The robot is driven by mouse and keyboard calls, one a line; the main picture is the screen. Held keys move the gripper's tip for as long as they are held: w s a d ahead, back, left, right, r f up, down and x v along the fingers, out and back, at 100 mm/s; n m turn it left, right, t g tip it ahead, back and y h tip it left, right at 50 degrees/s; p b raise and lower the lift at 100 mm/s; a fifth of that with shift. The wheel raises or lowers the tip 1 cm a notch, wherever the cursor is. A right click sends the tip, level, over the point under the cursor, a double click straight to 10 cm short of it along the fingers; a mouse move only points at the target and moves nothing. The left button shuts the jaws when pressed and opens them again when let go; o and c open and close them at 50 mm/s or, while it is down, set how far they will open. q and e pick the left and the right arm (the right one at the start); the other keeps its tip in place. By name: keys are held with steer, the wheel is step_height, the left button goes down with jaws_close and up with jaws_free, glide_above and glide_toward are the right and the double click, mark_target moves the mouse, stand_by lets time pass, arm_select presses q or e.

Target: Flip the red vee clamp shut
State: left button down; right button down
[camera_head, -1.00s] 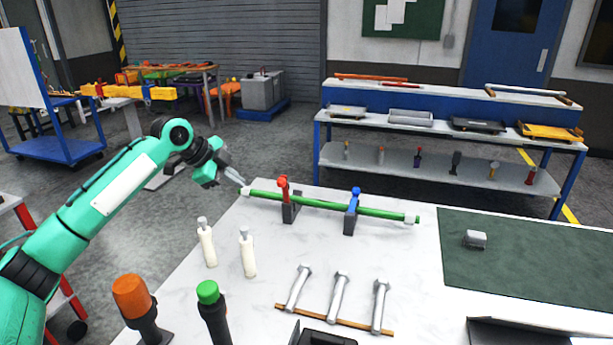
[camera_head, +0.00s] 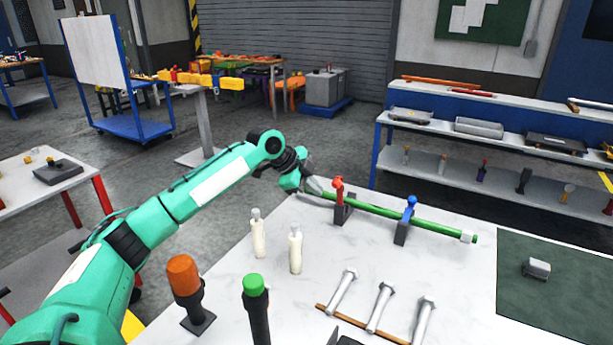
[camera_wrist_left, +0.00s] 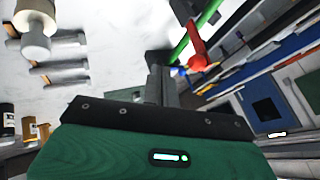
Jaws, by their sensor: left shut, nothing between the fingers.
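The red vee clamp (camera_head: 338,188) stands on a dark block near the left end of a green rod (camera_head: 372,207). A similar blue clamp (camera_head: 410,208) stands further right on the rod. I cannot tell how far the red arm is swung over. My left gripper (camera_head: 320,190) is shut and empty, just left of the red clamp by the rod's left end. In the left wrist view the red clamp (camera_wrist_left: 196,48) shows beyond and right of the gripper fingers (camera_wrist_left: 160,82), beside the green rod (camera_wrist_left: 192,36). Contact cannot be told. My right gripper is out of view.
Two white bottle-like posts (camera_head: 257,236) stand in front of the rod. An orange-topped post (camera_head: 184,275) and a green-topped post (camera_head: 255,290) are nearer. Several metal pins lie on a wooden strip (camera_head: 350,322). A dark green mat (camera_head: 570,290) is at right.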

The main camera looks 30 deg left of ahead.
arm_select(q)
steer(key=w+d+f+p, duration=0.1)
steer(key=w+f, duration=0.1)
steer(key=w, duration=0.3)
steer(key=shift+w, duration=0.4)
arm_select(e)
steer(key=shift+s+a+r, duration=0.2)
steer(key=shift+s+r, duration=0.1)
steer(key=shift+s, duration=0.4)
arm_select(q)
steer(key=shift+p, duration=0.3)
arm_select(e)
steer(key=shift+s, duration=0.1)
